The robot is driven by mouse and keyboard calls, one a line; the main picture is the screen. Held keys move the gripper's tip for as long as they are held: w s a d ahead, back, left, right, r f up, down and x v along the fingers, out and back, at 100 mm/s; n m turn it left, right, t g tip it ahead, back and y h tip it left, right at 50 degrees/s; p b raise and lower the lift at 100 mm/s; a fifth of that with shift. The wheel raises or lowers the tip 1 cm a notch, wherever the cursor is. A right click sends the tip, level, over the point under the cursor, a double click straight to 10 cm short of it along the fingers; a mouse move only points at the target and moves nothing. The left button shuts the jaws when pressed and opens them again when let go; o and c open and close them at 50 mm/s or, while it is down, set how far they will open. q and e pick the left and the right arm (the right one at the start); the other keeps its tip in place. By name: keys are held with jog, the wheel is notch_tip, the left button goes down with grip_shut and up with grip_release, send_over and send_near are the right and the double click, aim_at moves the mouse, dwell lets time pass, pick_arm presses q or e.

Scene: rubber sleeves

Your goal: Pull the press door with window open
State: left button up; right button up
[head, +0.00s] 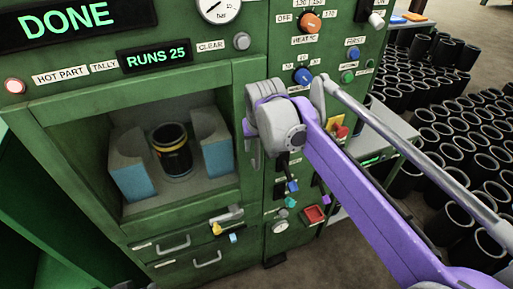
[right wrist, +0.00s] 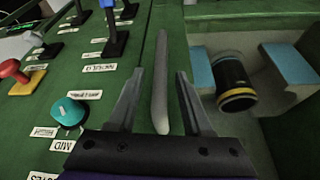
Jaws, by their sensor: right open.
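The press door (head: 90,98) is a green frame around a window on the left half of the press front. It looks shut. Through the window I see a black sleeve (head: 172,160) with a yellow band between two grey and blue blocks. My right gripper (head: 250,143) is at the door's right edge and hides most of the handle in the head view. In the right wrist view the upright grey bar handle (right wrist: 161,85) stands between the two open fingers, with gaps on both sides. My left gripper is in neither view.
Control knobs, a red button on yellow (head: 340,129) and labels sit on the panel right of the door. Drawers with bar handles (head: 172,247) are below it. Several black sleeves (head: 425,75) stand at the right. A small shelf (head: 378,128) juts out there.

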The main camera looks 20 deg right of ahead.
jog(key=shift+x, duration=1.2)
grip_shut()
dwell(0.6)
